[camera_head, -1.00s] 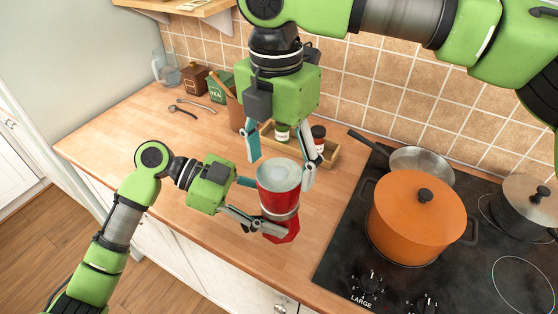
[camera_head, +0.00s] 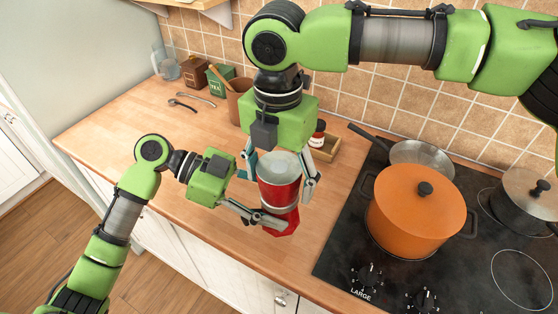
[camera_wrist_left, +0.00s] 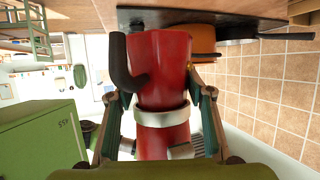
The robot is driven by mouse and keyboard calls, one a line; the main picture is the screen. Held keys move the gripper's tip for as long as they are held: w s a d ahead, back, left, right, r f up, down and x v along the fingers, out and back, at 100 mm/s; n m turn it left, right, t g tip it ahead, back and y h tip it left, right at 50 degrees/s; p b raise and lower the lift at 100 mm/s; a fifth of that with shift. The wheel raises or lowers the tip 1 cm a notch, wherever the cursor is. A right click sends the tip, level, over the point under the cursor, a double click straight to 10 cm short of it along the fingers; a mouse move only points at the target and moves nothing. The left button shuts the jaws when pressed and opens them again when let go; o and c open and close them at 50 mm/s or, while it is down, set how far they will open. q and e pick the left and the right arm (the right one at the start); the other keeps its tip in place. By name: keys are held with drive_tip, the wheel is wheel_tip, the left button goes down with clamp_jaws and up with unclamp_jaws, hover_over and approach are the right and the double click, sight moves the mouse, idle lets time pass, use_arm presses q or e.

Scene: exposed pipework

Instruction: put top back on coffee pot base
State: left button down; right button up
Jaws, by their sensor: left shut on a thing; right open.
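The red coffee pot stands near the counter's front edge as two stacked red parts with a silver band between them. The lower, flared part (camera_head: 284,224) has a black handle (camera_wrist_left: 122,65) in the left wrist view, where the counter is at the top. The upper part, the base (camera_head: 278,188), has a pale grey round face upward. My left gripper (camera_head: 270,216) is shut on the lower handled part, the pot top (camera_wrist_left: 160,70), just by the band. My right gripper (camera_head: 280,184) points down, open, with its fingers either side of the base. Whether the parts are joined is unclear.
An orange pot (camera_head: 415,210), a pan (camera_head: 422,158) and a dark lidded pot (camera_head: 525,215) stand on the black hob (camera_head: 335,255) to the right. A wooden box (camera_head: 325,150) with a small bottle is behind. The counter's left (camera_head: 130,140) is mostly clear.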

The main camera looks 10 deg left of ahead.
sight(292, 217)
drive_tip(key=shift+f, duration=1.25)
drive_tip(key=c, duration=1.2)
drive_tip(key=m, duration=0.6)
drive_tip(key=shift+m, duration=0.4)
drive_tip(key=m, duration=0.5)
drive_tip(key=shift+a+m, duration=0.1)
drive_tip(key=shift+m, duration=0.3)
drive_tip(key=m, duration=1.1)
drive_tip(key=shift+w+m, duration=0.1)
drive_tip(key=shift+m, duration=0.2)
drive_tip(key=o, duration=1.2)
